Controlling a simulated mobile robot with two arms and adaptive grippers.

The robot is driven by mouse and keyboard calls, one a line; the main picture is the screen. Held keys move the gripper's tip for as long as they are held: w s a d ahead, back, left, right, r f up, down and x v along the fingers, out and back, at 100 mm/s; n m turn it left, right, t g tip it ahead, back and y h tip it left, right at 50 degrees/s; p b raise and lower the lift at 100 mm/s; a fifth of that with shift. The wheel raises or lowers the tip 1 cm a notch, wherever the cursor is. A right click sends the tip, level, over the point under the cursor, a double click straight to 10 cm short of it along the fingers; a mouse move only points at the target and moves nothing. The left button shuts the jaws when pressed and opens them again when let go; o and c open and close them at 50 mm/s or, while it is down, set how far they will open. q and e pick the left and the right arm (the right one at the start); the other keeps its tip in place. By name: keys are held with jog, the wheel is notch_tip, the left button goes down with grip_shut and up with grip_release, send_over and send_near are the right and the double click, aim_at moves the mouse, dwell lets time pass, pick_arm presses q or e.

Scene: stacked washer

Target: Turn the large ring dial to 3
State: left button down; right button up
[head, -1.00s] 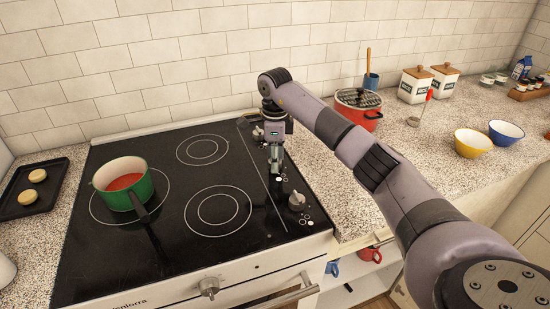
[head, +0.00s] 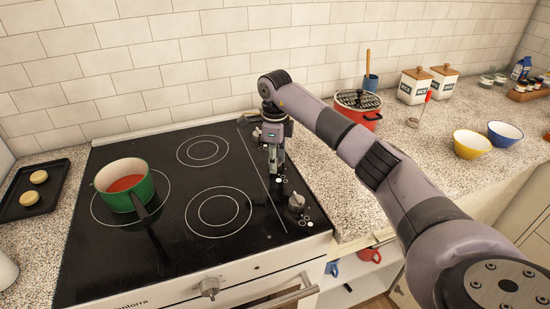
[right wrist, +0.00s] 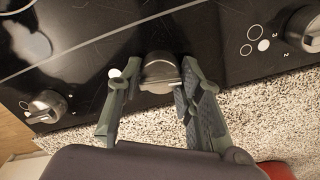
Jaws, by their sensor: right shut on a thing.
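The cooktop (head: 165,225) has a column of grey knobs along its right side. My right gripper (head: 276,171) points down at the middle knob, which it mostly hides in the head view. In the right wrist view, the two fingers stand on either side of this middle knob (right wrist: 160,72), shut on it. Its pointer and number marks are not readable. A white dot shows beside the left finger. The near knob (head: 296,201) and the far knob (head: 257,133) are free. Which knob is the large ring dial cannot be told for certain. My left gripper is not in view.
A green pot (head: 128,186) with red contents stands on the left burner. A red lidded pot (head: 358,108), white canisters (head: 415,86) and bowls (head: 472,143) stand on the right counter. A baking tray (head: 30,205) lies at left. Another knob (head: 209,287) is on the oven front.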

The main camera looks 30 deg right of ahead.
jog(key=m+p, duration=0.1)
jog(key=m, duration=0.3)
jog(key=shift+r+m+p, duration=0.15)
jog(key=shift+m+p, duration=0.15)
jog(key=m+p, duration=0.1)
jog(key=m, duration=0.3)
jog(key=shift+m, duration=0.3)
jog(key=m+p, duration=0.1)
jog(key=m, duration=0.3)
jog(key=shift+m+p, duration=0.3)
jog(key=shift+p, duration=0.05)
jog(key=m+p, duration=0.1)
jog(key=m, duration=0.3)
jog(key=m+p, duration=0.2)
jog(key=m, duration=0.3)
jog(key=m+p, duration=0.1)
jog(key=m, duration=0.2)
jog(key=shift+m+p, duration=0.3)
jog(key=shift+p, duration=0.05)
jog(key=m+p, duration=0.2)
jog(key=m, duration=0.2)
jog(key=shift+m+p, duration=0.95)
jog(key=shift+m, duration=0.95)
